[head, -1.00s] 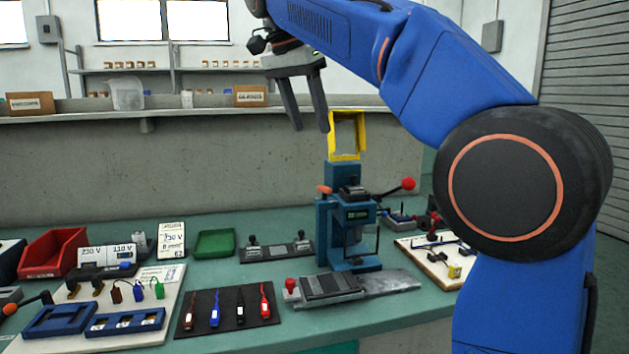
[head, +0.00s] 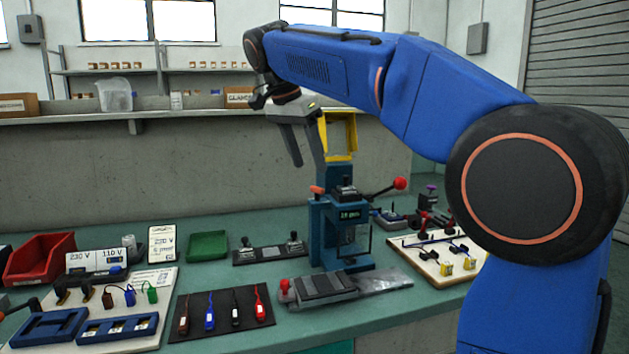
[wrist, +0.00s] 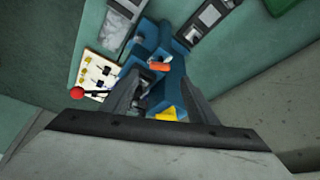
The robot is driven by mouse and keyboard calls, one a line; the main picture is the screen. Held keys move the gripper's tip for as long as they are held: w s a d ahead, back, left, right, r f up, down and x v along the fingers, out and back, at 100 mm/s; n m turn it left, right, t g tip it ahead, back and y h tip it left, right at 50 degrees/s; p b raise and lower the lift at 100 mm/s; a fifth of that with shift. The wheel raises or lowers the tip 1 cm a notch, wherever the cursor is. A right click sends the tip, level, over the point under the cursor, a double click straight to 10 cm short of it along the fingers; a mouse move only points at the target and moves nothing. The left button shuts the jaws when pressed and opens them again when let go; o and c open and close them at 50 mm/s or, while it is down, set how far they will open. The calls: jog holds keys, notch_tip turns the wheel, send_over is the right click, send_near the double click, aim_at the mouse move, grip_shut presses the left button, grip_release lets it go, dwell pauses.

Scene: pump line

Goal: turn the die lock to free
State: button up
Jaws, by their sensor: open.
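The blue-teal press (head: 328,235) stands upright on the bench; it also shows in the wrist view (wrist: 160,40). An orange knob (head: 317,190) is on its upper left side and shows between my fingers in the wrist view (wrist: 158,66). A red knob (head: 284,284) sits at the left end of the dark die block (head: 325,286) in front of the press. I cannot tell for sure which knob is the die lock, nor its setting. My gripper (head: 310,165) is open and empty, pointing down above the press's left side, apart from the orange knob.
A yellow frame (head: 341,135) rises above the press, close by my gripper. A lever with a red ball (head: 400,184) sticks out to the right. A black mat with several coloured tools (head: 222,308) and a green tray (head: 208,245) lie to the left.

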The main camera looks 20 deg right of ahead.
aim_at(317, 187)
jog(key=shift+x, duration=3.2)
jog(key=shift+c, duration=0.7)
jog(key=shift+r, duration=0.1)
jog(key=c, duration=0.9)
